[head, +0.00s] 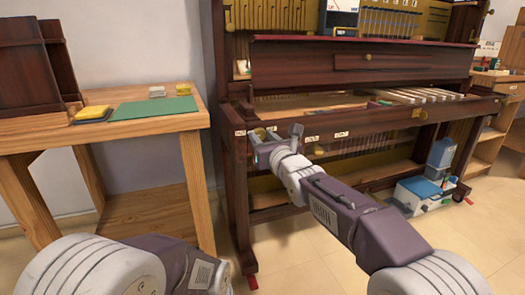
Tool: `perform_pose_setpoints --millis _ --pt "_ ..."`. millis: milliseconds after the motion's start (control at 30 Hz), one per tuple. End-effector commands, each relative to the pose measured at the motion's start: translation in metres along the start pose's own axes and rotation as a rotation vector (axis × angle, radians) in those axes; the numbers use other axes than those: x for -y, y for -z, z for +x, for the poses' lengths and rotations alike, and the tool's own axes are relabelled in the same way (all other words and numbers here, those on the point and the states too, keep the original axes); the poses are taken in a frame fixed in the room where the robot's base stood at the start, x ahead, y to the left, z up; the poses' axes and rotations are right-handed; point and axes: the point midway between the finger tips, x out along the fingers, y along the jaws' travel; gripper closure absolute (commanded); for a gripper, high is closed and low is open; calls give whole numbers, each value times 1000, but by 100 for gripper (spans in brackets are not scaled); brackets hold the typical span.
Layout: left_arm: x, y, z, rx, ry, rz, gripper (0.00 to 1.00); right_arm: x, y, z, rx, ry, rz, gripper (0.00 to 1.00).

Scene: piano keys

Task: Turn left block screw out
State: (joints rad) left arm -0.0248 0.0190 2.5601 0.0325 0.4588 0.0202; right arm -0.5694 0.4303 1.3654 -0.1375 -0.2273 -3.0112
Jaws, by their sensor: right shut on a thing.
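The upright piano (360,58) stands open, with its dark wooden key bed and inner parts showing. My right gripper (273,142) is at the left end of the key bed, beside the left block area (258,134). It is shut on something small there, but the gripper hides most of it. The left block screw cannot be made out at this size. My left arm comes in at the bottom left, low in front of the wooden table, and its gripper does not show.
A wooden table (150,124) on the left bears a green mat (153,108), a yellow sponge-like item (93,113) and dark wooden panels (28,68). Several white keys (425,95) lie at the right of the key bed. A blue-and-white box (418,190) and blue bottle (441,153) stand below it.

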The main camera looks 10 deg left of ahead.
Motion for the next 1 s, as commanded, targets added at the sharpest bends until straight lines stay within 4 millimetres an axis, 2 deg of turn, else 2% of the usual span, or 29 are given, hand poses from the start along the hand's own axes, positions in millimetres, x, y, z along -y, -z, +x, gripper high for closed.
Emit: perform_pose_setpoints --millis 100,500,533,600,867,1000 --pt "0 -1 6 0 0 0 64 0 4 0 -7 1 -9 100" --pt "0 0 6 0 0 0 64 0 2 0 -7 2 -12 100" --pt "0 0 6 0 0 0 64 0 2 0 -7 2 -12 57" --pt "0 0 6 0 0 0 64 0 2 0 -6 2 -12 44" --pt "0 -1 6 0 0 0 64 0 0 0 -3 1 -11 44" --pt "0 -1 6 0 0 0 64 0 0 -8 -3 0 -11 44"
